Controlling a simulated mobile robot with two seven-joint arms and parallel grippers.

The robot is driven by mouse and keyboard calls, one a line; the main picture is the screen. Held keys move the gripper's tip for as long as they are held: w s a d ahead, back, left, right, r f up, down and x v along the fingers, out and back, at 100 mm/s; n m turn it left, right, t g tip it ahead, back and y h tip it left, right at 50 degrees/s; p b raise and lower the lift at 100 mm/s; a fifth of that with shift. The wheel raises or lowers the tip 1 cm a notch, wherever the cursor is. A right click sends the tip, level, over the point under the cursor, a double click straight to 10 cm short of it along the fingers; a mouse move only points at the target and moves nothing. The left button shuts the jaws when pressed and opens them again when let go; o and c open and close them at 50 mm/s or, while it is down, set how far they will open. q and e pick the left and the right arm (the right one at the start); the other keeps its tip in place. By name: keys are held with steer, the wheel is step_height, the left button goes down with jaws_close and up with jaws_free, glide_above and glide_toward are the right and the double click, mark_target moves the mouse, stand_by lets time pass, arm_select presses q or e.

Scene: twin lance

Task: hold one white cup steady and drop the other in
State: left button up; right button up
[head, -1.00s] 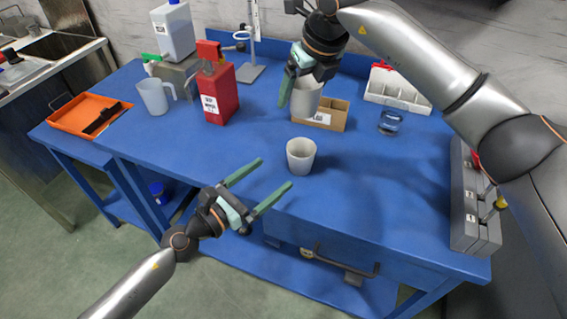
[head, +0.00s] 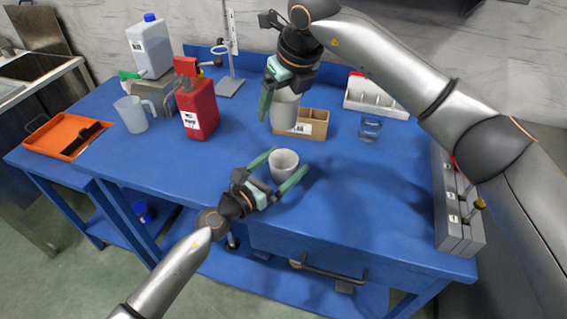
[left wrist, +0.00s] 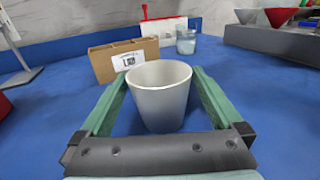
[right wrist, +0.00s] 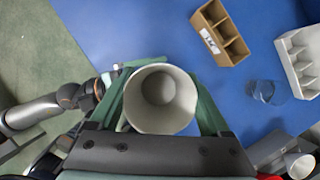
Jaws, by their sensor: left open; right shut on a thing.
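One white cup (head: 284,165) stands upright on the blue table. My left gripper (head: 285,169) is open, with a finger on each side of this cup. In the left wrist view the cup (left wrist: 160,95) sits between the open fingers, with a gap visible at its sides. My right gripper (head: 277,98) is shut on the other white cup (head: 285,108) and holds it above the table, in front of the cardboard box. The right wrist view looks down into this held cup (right wrist: 159,98), which appears empty.
A divided cardboard box (head: 313,124) is behind the cups, with a glass jar (head: 370,127) and white rack (head: 377,97) to its right. A red canister (head: 198,108), clear jug (head: 132,114) and orange tray (head: 62,136) are left. Grey boxes (head: 456,205) stand at the right edge.

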mark_target(292, 125)
arm_select(q)
steer(key=c, duration=1.2)
steer(key=shift+o, duration=0.2)
arm_select(e)
steer(key=shift+f, duration=5.95)
steer(key=o, duration=1.1)
steer(key=shift+o, duration=0.2)
steer(key=shift+r, duration=0.1)
steer(key=v, duration=1.2)
